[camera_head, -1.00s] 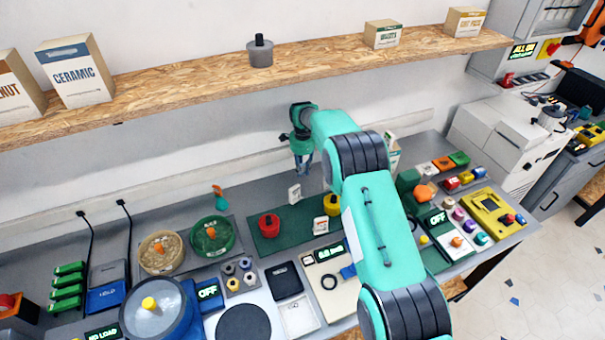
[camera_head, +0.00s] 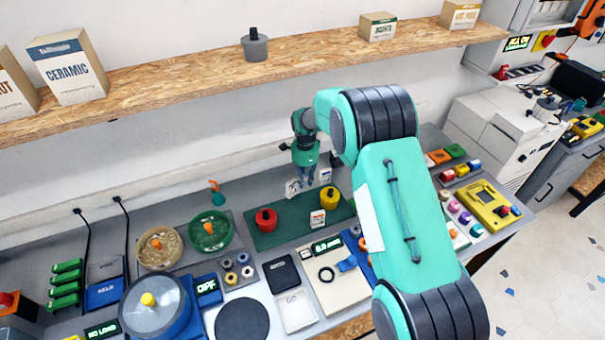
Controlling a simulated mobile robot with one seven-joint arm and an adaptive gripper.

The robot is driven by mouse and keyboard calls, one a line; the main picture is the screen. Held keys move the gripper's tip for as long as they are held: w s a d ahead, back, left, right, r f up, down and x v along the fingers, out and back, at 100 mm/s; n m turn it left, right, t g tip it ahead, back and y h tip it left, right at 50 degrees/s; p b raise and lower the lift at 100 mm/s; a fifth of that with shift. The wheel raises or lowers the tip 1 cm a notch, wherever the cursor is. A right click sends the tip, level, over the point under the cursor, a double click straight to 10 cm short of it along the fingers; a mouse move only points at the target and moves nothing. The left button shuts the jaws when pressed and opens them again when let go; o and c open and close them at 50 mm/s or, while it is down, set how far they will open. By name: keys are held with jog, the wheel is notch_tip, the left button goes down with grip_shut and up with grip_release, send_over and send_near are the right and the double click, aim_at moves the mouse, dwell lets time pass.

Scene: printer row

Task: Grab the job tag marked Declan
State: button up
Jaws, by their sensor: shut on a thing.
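My gripper (camera_head: 304,181) points down at the back of the green mat (camera_head: 284,236), its fingers close together. It is shut on a small white job tag (camera_head: 293,188), which shows at the left of the fingers, slightly tilted. A second white tag (camera_head: 325,175) stands just right of the fingers, behind the yellow-topped weight. A third white tag (camera_head: 318,218) stands at the mat's front. The lettering on all the tags is too small to read, so I cannot tell which one says Declan. My forearm covers the bench to the right.
A red knobbed weight (camera_head: 266,219) and a yellow one (camera_head: 328,199) stand on the mat near the tags. Green and tan round tubs (camera_head: 210,231) stand to the left. The wooden shelf (camera_head: 200,81) runs above and behind my gripper.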

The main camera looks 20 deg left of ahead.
jog(key=shift+s+d+r, duration=0.1)
jog(key=shift+s+d, duration=0.6)
jog(key=shift+s, duration=0.3)
jog(key=shift+s+d+r, duration=0.1)
jog(key=shift+s+d, duration=0.55)
jog(key=shift+s, duration=0.35)
jog(key=shift+c, duration=0.2)
jog(key=shift+o, duration=0.2)
jog(key=shift+r, duration=0.15)
